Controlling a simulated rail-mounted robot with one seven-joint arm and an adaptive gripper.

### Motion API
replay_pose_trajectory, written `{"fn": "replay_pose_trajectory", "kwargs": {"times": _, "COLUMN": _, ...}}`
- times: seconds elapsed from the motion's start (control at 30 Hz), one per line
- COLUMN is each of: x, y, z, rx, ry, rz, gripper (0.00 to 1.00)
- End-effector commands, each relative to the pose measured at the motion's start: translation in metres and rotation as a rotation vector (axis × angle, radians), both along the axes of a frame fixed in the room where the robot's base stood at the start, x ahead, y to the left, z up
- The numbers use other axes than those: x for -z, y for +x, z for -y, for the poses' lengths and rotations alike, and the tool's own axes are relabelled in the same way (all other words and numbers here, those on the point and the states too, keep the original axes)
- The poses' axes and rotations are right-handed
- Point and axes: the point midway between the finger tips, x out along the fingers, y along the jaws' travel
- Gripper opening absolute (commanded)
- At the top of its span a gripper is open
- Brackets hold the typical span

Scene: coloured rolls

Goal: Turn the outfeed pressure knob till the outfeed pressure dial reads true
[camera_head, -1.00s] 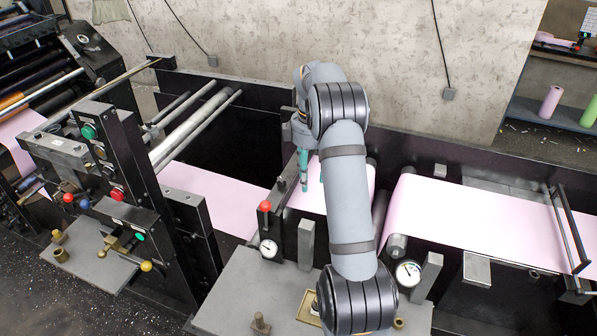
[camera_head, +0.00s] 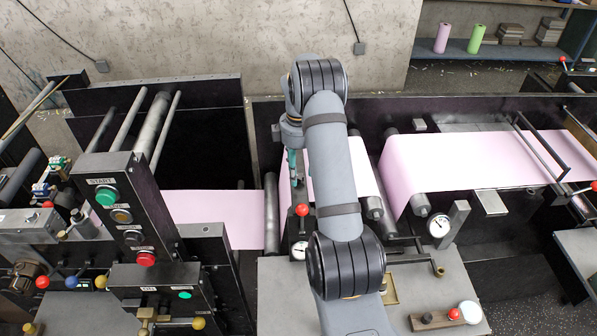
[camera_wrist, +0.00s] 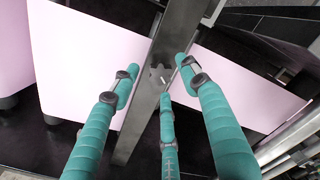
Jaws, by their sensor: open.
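My gripper (camera_head: 294,178) hangs with its teal fingers down beside the pink web, behind a red ball handle (camera_head: 302,210). In the wrist view my gripper (camera_wrist: 158,78) is open and empty. Its three fingers spread around a small dark lobed knob (camera_wrist: 158,72) on a metal bar (camera_wrist: 132,135). I see no clear contact, and no label shows which knob it is. Another dial (camera_head: 438,227) faces me farther right. Both readings are too small to tell.
The pink web (camera_head: 450,165) runs over rollers on both sides of the bar. A button panel (camera_head: 125,215) with green and red buttons stands left. A grey table (camera_head: 275,295) lies in front, with a tool with a red ball (camera_head: 454,313) at its right.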

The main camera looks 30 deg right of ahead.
Motion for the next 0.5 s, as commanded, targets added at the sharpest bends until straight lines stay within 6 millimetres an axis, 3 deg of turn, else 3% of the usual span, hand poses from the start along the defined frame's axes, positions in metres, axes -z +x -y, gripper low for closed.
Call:
{"fn": "replay_pose_trajectory", "kwargs": {"times": 0.2, "x": 0.015, "y": 0.000, "z": -0.001, "rx": 0.001, "ry": 0.001, "rz": 0.001, "gripper": 0.45}}
{"fn": "replay_pose_trajectory", "kwargs": {"times": 0.5, "x": 0.016, "y": 0.000, "z": 0.000, "rx": 0.000, "ry": 0.000, "rz": 0.001, "gripper": 0.43}}
